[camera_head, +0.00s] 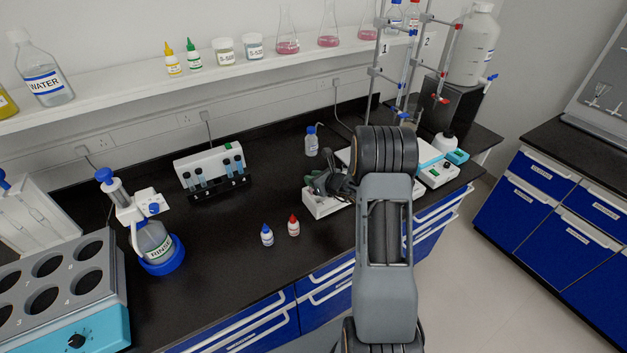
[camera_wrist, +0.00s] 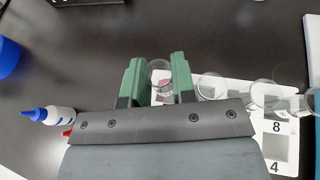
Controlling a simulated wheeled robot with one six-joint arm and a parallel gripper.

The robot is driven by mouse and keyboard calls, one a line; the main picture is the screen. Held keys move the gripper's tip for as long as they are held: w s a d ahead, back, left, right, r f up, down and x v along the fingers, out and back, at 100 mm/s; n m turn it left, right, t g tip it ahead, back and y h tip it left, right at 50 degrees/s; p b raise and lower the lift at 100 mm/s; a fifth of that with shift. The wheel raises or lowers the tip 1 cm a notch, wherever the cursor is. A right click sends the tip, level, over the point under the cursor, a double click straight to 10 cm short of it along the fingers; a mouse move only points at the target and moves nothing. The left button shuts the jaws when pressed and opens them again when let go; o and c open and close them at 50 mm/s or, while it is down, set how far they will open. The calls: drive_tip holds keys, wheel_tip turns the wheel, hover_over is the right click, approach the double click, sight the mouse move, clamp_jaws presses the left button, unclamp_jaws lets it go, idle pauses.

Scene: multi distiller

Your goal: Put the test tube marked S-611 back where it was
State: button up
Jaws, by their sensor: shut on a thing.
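My gripper (camera_head: 328,183) is over the white rack (camera_head: 318,208) on the black bench, partly hidden by my arm. In the wrist view my gripper's green fingers (camera_wrist: 158,80) are shut on a clear glass test tube (camera_wrist: 160,68), seen from above with some pinkish colour in it. No S-611 mark is readable. The rack (camera_wrist: 228,92) also shows there, with numbered square slots 8 and 4 and several other clear glass tubes (camera_wrist: 210,87) to the right of my fingers. I cannot tell whether the held tube is in a slot or above the rack.
A blue-capped bottle (camera_head: 267,236) and a red-capped bottle (camera_head: 293,226) stand in front of the rack. A white device with several vials (camera_head: 208,168) is left. Burette stands (camera_head: 402,75) rise behind right. Bench between is clear.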

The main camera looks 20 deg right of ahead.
drive_tip(key=shift+f, duration=0.5)
drive_tip(key=shift+f, duration=0.15)
drive_tip(key=o, duration=0.6)
